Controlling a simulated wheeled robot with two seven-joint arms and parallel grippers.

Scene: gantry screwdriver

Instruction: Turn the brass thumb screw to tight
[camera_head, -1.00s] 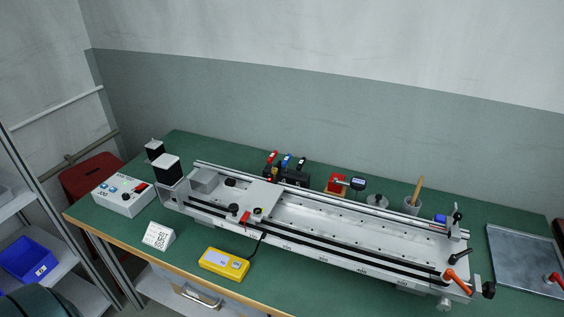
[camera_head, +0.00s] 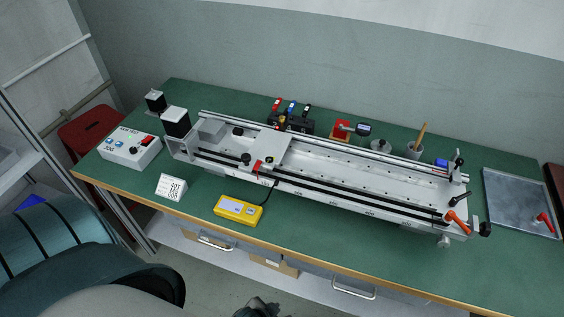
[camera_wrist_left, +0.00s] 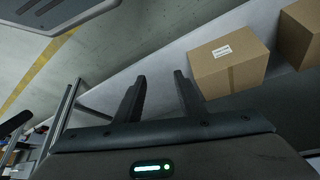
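The gantry rig (camera_head: 340,192) lies along the bench, with a flat carriage plate (camera_head: 262,150) near its left end. A small yellowish knob (camera_head: 269,159) sits at the carriage's front edge, beside a red lever (camera_head: 257,167) and a black knob (camera_head: 245,159). It may be the brass thumb screw, but it is too small to be sure or to read its tightness. My left gripper (camera_wrist_left: 160,98) is open and empty in the left wrist view, below bench height with cardboard boxes beyond it. My right gripper is not in view.
A yellow handheld meter (camera_head: 238,209), a printed sign (camera_head: 171,187) and a control box (camera_head: 130,147) stand on the green bench. Screwdrivers in a block (camera_head: 291,118) stand behind the rig. An orange lever (camera_head: 457,222) is at the rig's right end. The bench's front strip is mostly clear.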

